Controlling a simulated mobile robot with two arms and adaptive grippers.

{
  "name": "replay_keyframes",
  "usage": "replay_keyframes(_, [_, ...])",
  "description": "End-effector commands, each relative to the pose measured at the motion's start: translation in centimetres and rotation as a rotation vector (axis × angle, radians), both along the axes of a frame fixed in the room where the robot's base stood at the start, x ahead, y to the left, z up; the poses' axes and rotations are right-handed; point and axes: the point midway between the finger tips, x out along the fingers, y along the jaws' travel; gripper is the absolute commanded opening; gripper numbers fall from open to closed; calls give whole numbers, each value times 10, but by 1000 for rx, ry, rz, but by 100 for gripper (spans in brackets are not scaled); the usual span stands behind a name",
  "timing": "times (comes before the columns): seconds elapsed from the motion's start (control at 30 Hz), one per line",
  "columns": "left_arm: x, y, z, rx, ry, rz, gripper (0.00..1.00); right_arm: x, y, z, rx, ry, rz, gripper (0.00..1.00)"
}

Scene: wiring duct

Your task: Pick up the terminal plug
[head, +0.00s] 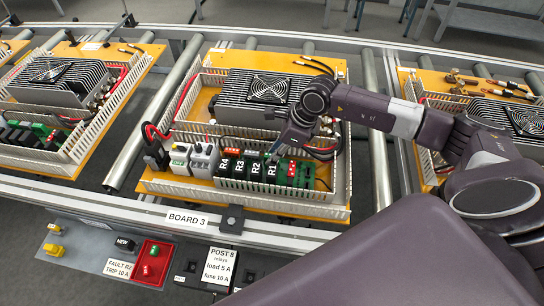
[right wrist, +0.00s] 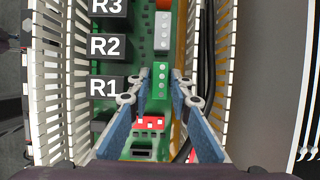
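The terminal plug appears to be the green block with a row of pale screw dots (right wrist: 160,80), on the green relay board beside relay R1 (right wrist: 104,87). In the right wrist view it lies between the two fingertips of my right gripper (right wrist: 161,78). The fingers are apart, with narrow gaps visible beside the block; contact is not clear. In the head view my right gripper (head: 275,150) reaches down behind relay R1 (head: 271,172) and hides most of the plug. My left gripper is not in view.
A grey-white terminal block (right wrist: 162,32) stands in line beyond the green one. A red switch block (right wrist: 150,123) sits nearer the wrist. Slotted duct walls (right wrist: 49,80) flank the relay board. Black cables (right wrist: 207,50) run close to the right finger. A finned fan unit (head: 255,95) stands behind.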

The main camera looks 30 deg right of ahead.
Motion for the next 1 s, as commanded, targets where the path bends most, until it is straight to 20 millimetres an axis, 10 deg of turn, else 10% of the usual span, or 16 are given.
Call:
replay_keyframes(0.2, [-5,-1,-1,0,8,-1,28,0,0,0,0,0,0,1])
replay_keyframes(0.67, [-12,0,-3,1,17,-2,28,1,0,12,0,-2,1,1])
replay_keyframes(1.0, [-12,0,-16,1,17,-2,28,2,0,85,0,-9,1,1])
